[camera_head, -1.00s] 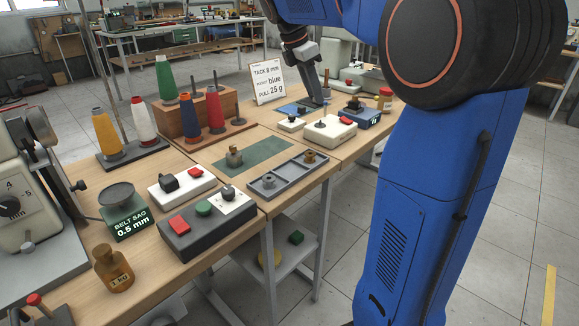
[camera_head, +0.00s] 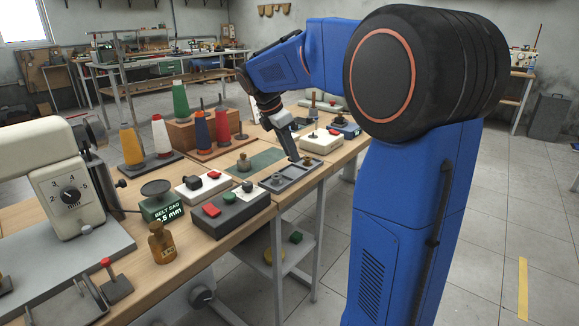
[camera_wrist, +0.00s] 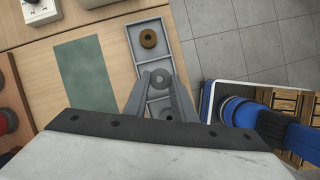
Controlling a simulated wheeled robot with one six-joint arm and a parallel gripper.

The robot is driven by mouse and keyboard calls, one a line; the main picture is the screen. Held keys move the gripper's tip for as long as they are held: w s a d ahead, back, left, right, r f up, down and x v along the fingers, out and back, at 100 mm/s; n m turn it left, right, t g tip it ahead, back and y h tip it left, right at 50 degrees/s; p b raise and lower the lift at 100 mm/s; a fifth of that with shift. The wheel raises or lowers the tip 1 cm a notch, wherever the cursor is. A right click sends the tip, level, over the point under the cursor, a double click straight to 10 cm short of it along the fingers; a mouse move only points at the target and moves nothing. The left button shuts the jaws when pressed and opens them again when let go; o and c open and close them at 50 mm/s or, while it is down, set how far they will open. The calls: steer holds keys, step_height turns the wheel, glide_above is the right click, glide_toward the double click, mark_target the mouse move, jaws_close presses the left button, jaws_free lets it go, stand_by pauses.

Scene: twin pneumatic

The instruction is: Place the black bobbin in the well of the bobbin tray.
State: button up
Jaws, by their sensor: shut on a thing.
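My gripper (camera_head: 294,158) is over the bobbin tray (camera_head: 299,184), pointing down at its middle. In the wrist view its fingertips (camera_wrist: 160,77) are shut on a small dark grey round piece with a central hole, the bobbin (camera_wrist: 160,76). The fingers partly hide it, and I cannot tell whether it touches the tray floor. The grey tray (camera_wrist: 138,70) has a brass bobbin (camera_wrist: 148,38) in its far compartment. A round grey piece with a dark centre (camera_wrist: 166,113) shows in the near compartment.
A green mat (camera_wrist: 85,75) lies left of the tray. A dark control box (camera_head: 229,212) with buttons is to the near left, and a white switch box (camera_head: 322,140) is beyond. The table edge runs close along the tray's right side.

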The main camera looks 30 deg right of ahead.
mark_target(289, 159)
steer(key=shift+f, duration=2.3)
steer(key=shift+f, duration=0.1)
steer(key=o, duration=0.7)
steer(key=shift+o, duration=0.2)
steer(key=v, duration=1.1)
steer(key=s+a+m+t+y, duration=0.1)
steer(key=s+a+m, duration=0.2)
steer(key=s, duration=0.5)
steer(key=s+a+f+m+t+y, duration=0.1)
steer(key=s+a+f+m+t, duration=0.1)
steer(key=s+f+m, duration=0.5)
steer(key=s+a+f+m+t+y, duration=0.2)
steer(key=s+a+f+m, duration=0.3)
steer(key=s, duration=1)
step_height(289, 159, down, 4)
steer(key=shift+s+a+f+m+y, duration=0.2)
steer(key=shift+s+m+y, duration=0.1)
steer(key=shift+m, duration=0.9)
